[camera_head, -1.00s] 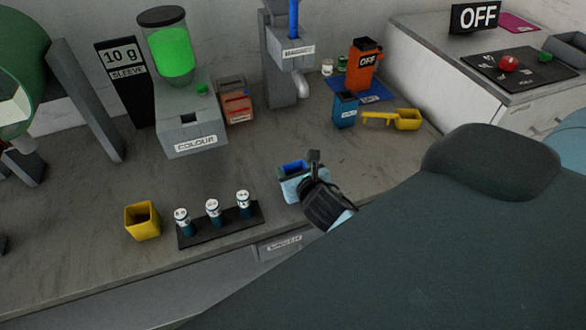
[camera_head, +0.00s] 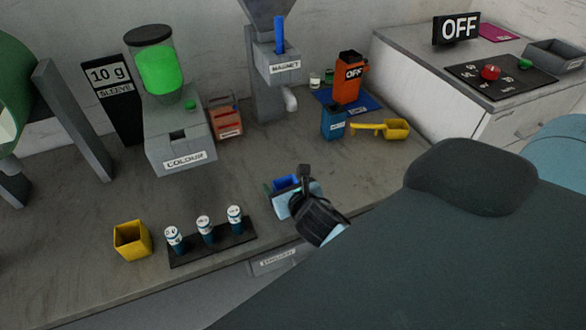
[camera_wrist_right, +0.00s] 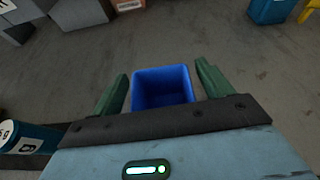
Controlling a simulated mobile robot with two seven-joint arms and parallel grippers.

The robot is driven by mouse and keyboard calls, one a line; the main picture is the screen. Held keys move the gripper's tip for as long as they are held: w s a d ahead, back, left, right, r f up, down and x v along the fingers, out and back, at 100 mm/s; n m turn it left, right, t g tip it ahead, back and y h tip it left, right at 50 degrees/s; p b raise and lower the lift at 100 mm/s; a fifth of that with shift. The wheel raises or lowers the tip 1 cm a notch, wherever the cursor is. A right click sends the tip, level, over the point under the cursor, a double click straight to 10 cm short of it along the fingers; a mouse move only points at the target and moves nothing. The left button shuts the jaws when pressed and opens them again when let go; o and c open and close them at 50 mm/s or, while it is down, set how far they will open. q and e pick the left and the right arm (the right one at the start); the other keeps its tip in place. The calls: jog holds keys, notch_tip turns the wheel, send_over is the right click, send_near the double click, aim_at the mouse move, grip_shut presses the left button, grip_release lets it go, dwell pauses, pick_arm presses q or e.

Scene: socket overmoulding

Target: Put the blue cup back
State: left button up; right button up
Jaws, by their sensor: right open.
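The blue cup (camera_head: 284,182) stands on the grey worktop near its front edge, right of the rack of small bottles. It is an open-topped square cup and looks empty in the right wrist view (camera_wrist_right: 163,90). My right gripper (camera_head: 286,180) is open at the cup, with one finger on each side. In the wrist view its green fingers (camera_wrist_right: 162,75) flank the cup, with a small gap seen at the right finger; contact at the left is unclear. The gripper body hides the cup's near side and base. My left gripper is not in view.
A black rack (camera_head: 213,243) with labelled bottles and a yellow cup (camera_head: 131,241) stand to the left. The colour dispenser (camera_head: 178,150), magnet dispenser (camera_head: 272,75), blue container (camera_head: 333,122) and yellow scoop (camera_head: 395,129) are behind. The worktop between is clear.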

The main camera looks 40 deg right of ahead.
jog(key=v, duration=1.1)
jog(key=shift+s, duration=0.3)
jog(key=s+a+f+m+g+y, duration=0.2)
jog(key=s+a+f+m, duration=0.2)
jog(key=s+f+m, duration=0.6)
jog(key=s+a+f+m+g+y, duration=0.2)
jog(key=s+f+m, duration=0.8)
jog(key=m, duration=1.2)
jog(key=shift+a+f+g+y, duration=0.35)
jog(key=shift+a+y, duration=0.25)
jog(key=shift+a, duration=0.3)
jog(key=shift+s, duration=0.1)
